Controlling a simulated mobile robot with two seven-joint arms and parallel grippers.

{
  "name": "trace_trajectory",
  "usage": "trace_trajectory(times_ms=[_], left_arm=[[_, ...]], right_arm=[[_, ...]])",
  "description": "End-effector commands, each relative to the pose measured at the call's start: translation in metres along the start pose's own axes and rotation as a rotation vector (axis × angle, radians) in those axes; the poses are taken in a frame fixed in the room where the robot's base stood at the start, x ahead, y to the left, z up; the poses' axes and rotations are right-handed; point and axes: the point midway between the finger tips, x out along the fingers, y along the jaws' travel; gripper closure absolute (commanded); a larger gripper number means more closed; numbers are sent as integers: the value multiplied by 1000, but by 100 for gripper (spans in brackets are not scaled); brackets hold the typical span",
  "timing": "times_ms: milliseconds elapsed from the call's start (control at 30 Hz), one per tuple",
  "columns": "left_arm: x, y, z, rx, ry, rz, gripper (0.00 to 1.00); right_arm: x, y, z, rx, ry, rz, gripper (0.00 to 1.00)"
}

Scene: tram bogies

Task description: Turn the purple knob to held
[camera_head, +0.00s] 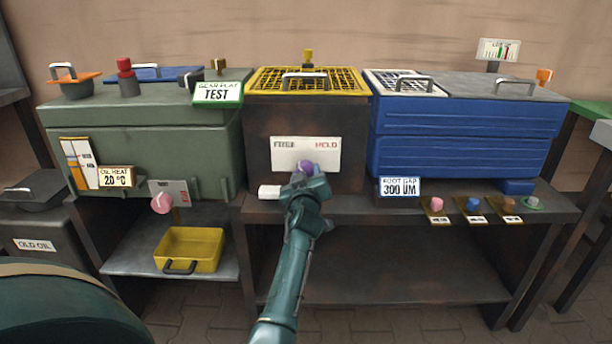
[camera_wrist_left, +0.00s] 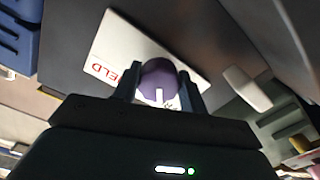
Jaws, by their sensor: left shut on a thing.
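The purple knob (camera_head: 306,166) sits on the lower part of a white plate (camera_head: 290,152) on the dark middle cabinet. The plate reads FREE at its left and HELD at its right. My left gripper (camera_head: 308,178) is shut on the knob, covering part of it. In the left wrist view, the purple knob (camera_wrist_left: 157,77) is between the two fingers of my left gripper (camera_wrist_left: 159,83). A white mark shows on the knob there, and HELD is readable on the plate (camera_wrist_left: 113,52). I cannot tell from the head view where the mark points. My right gripper is not in view.
A white handle (camera_head: 269,191) sticks out just left of my gripper. A green tank (camera_head: 140,150) stands left, a blue machine (camera_head: 465,140) right. A yellow tray (camera_head: 190,248) is on the lower left shelf. Several small knobs (camera_head: 472,205) line the right bench edge.

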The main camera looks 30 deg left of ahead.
Motion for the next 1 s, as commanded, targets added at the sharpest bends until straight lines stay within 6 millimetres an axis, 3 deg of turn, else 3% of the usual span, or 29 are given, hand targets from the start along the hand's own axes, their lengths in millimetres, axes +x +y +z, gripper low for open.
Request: trace_trajectory(times_ms=[367, 1000], left_arm=[[0, -1, -1, 235, 1, 1, 81], [0, -3, -3, 846, 2, 1, 81]], right_arm=[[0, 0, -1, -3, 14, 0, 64], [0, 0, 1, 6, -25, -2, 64]])
